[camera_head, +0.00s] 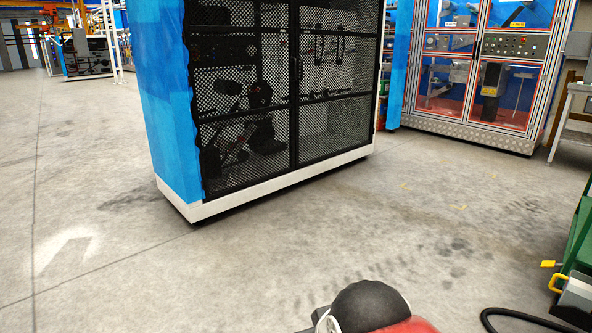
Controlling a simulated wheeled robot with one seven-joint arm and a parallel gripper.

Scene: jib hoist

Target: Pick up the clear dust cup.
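I cannot make out a clear dust cup anywhere in this view. My gripper's fingers do not show. A dark rounded shape with a red part and a pale curved edge is cut off by the bottom edge of the picture, right of the middle. I cannot tell whether it is a part of my arm or a separate thing.
A blue-sided cabinet with black mesh doors (335,110) stands ahead on the concrete floor (110,250). A machine with red-framed panels (480,105) stands at the back right. A green thing (580,235) and a black hose (515,313) are at the lower right. The left floor is open.

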